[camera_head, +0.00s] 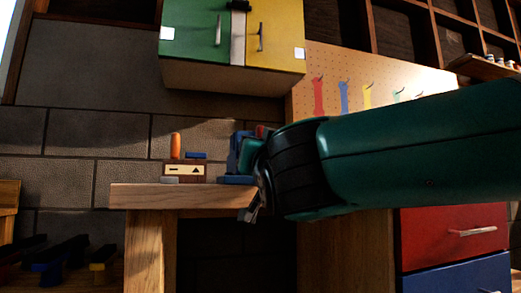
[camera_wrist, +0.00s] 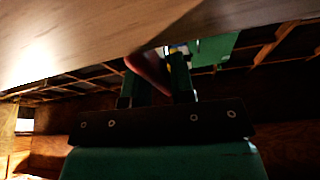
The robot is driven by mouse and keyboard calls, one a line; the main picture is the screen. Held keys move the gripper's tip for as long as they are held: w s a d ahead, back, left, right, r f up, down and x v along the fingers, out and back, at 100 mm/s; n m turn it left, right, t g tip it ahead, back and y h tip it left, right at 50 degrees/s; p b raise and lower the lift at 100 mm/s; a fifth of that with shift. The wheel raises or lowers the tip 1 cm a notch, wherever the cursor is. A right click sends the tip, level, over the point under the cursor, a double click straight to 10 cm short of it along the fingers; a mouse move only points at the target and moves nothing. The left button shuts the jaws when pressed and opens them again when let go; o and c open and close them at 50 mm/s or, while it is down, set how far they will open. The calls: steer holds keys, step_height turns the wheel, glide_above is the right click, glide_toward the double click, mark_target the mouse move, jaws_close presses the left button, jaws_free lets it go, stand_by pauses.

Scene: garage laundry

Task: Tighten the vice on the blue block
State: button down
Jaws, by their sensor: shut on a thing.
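The blue vice (camera_head: 238,162) stands at the right end of the wooden workbench in the head view, partly covered by my arm. I cannot pick out the blue block in its jaws. My gripper (camera_wrist: 154,80) shows in the wrist view just under a pale wooden surface, its two dark green fingers around a reddish bar (camera_wrist: 148,72). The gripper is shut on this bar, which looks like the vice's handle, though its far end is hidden. In the head view my wrist hides most of the gripper at the bench's right end.
The workbench top (camera_head: 140,196) also holds an orange-handled tool (camera_head: 175,146) and a small wooden box (camera_head: 184,169) with a blue piece (camera_head: 196,155) on top. A green and yellow cabinet (camera_head: 232,40) hangs above. Red and blue drawers (camera_head: 450,243) stand at the lower right.

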steer(key=shift+s+d+r, duration=0.1)
steer(key=shift+r, duration=0.1)
steer(key=c, duration=1.1)
jaws_free()
steer(key=shift+f, duration=0.1)
steer(key=shift+b+v, duration=0.9)
steer(key=shift+v, duration=7.8)
